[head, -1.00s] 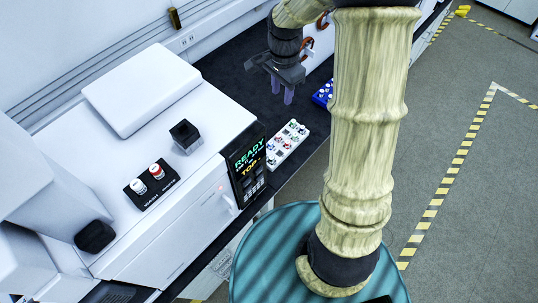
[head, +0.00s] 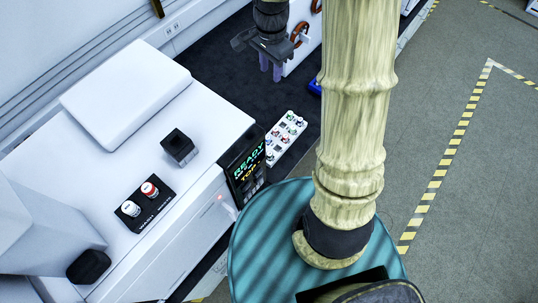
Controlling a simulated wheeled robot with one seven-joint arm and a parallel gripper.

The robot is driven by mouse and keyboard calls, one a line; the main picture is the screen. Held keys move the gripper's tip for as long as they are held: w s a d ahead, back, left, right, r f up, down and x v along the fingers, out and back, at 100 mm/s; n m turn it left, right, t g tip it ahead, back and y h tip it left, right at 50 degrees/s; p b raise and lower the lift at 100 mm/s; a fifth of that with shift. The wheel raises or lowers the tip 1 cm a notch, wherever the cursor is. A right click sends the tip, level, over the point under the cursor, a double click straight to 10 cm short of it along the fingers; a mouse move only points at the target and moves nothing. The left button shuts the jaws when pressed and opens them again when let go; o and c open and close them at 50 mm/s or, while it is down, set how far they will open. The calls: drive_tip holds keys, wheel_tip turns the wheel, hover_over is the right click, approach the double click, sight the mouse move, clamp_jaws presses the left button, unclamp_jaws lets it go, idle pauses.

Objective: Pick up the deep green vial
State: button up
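A white rack (head: 271,156) on the dark bench holds several small vials with coloured caps. Some caps look greenish, but they are too small for me to tell which vial is the deep green one. My gripper (head: 270,68) hangs above the dark bench, beyond the rack and up from it in the picture. Its two purple-grey fingers point down with a gap between them. The gripper is open and nothing shows between the fingers.
A white instrument (head: 226,120) with a READY screen (head: 247,166) stands left of the rack. On its top are a black block (head: 179,146) and two vials labelled wash and waste (head: 145,200). A blue object (head: 314,87) is mostly hidden behind my arm.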

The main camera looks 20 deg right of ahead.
drive_tip(key=f+b, duration=0.1)
drive_tip(key=f, duration=0.1)
drive_tip(key=b, duration=3.2)
hover_over(270, 153)
wheel_tip(270, 153, down, 31)
drive_tip(key=shift+s+r, duration=0.1)
drive_tip(key=shift+s, duration=0.05)
drive_tip(key=shift+p, duration=0.3)
wheel_tip(270, 153, down, 12)
drive_tip(key=shift+r, duration=0.1)
drive_tip(key=shift+f, duration=0.2)
drive_tip(key=shift+f, duration=0.1)
wheel_tip(270, 153, down, 5)
drive_tip(key=shift+p, duration=0.35)
